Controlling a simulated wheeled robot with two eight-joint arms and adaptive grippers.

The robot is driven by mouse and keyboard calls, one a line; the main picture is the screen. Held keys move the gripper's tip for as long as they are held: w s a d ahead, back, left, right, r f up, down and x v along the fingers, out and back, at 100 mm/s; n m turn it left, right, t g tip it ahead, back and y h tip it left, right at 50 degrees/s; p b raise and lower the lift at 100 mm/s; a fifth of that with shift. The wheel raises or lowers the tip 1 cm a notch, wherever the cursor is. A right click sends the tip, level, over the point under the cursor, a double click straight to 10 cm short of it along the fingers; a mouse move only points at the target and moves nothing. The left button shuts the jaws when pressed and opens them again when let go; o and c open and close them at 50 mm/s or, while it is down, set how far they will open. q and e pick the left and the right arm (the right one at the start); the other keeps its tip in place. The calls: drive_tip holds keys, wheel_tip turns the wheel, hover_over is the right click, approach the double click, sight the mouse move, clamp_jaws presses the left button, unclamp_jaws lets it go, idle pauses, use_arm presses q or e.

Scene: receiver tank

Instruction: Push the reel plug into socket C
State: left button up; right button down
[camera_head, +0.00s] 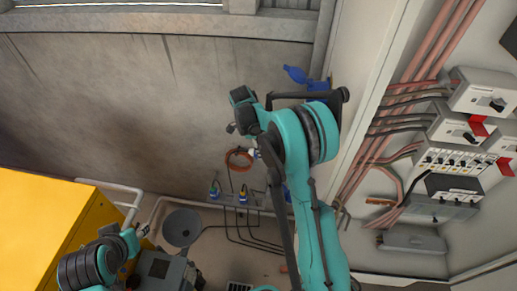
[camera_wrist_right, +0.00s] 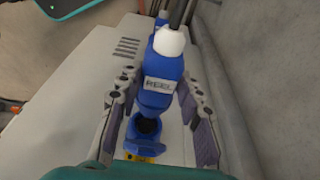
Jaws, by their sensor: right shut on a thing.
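The reel plug (camera_wrist_right: 160,84) is blue with a white collar and a REEL label. In the right wrist view it sits between the two fingers of my right gripper (camera_wrist_right: 157,118), which is shut on it. Just below its lower end is a blue socket part (camera_wrist_right: 143,128) with a dark round opening and a yellow label too small to read. I cannot tell whether plug and socket touch.
Other blue plugs (camera_head: 243,196) with dark cables stand along a low grey panel (camera_wrist_right: 90,85) by the wall. Switch boxes (camera_head: 455,130) and pipes fill the right side. A yellow cabinet (camera_head: 45,215) stands at left.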

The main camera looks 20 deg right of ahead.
drive_tip(key=shift+s+d, duration=0.3)
drive_tip(key=shift+d, duration=0.2)
drive_tip(key=shift+s+d, duration=0.25)
drive_tip(key=shift+d, duration=0.2)
drive_tip(key=shift+s+d, duration=0.6)
drive_tip(key=shift+d, duration=0.35)
drive_tip(key=shift+b, duration=0.3)
drive_tip(key=shift+s+d, duration=0.4)
drive_tip(key=shift+d, duration=0.2)
drive_tip(key=shift+s+d, duration=0.35)
drive_tip(key=shift+d, duration=0.2)
drive_tip(key=shift+d+b, duration=0.15)
drive_tip(key=shift+b, duration=0.15)
drive_tip(key=c, duration=1.4)
unclamp_jaws()
drive_tip(key=shift+s, duration=0.1)
drive_tip(key=o, duration=0.4)
drive_tip(key=shift+d, duration=0.1)
drive_tip(key=shift+o, duration=0.2)
